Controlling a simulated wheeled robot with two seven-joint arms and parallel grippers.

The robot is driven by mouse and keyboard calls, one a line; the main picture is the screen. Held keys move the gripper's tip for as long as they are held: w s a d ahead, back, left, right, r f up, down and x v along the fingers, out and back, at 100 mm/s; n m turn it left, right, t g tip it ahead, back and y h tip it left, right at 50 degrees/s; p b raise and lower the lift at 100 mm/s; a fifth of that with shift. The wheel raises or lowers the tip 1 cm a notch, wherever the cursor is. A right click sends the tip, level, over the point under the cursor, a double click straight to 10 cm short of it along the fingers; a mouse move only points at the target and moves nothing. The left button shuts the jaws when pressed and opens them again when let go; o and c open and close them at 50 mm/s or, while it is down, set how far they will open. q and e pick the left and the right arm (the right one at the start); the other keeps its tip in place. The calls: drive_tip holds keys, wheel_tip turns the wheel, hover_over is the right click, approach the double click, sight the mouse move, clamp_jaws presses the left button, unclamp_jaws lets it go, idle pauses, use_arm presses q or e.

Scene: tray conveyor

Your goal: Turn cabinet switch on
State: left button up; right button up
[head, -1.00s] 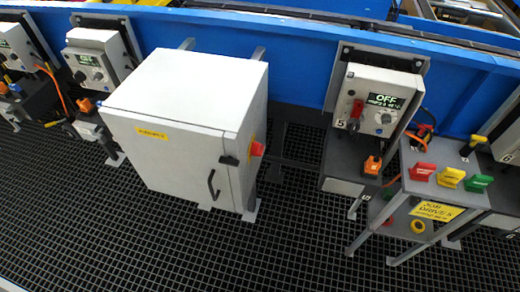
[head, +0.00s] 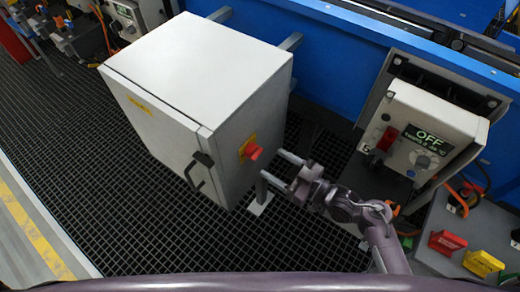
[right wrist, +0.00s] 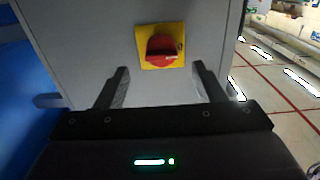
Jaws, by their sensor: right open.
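The grey cabinet (head: 213,70) stands on the grid floor, with a black door handle (head: 197,170) on its front. Its switch is a red rotary knob (head: 254,152) on a yellow plate (head: 245,142) on the cabinet's right side. In the right wrist view the red knob (right wrist: 161,47) and yellow plate (right wrist: 148,61) face me; I cannot tell the knob's exact setting. My right gripper (head: 278,168) is open and empty, pointing at the knob. In the wrist view its fingers (right wrist: 161,72) sit below and either side of the knob, apart from it. My left gripper is not in view.
A drive box (head: 428,125) with an "OFF" display stands to the right, close to my right arm. A blue conveyor wall (head: 340,50) runs behind. The floor in front of the cabinet is clear.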

sight(258, 154)
drive_tip(key=x, duration=0.6)
drive_tip(key=shift+w+a, duration=0.15)
drive_tip(key=shift+a, duration=0.15)
drive_tip(key=c, duration=1)
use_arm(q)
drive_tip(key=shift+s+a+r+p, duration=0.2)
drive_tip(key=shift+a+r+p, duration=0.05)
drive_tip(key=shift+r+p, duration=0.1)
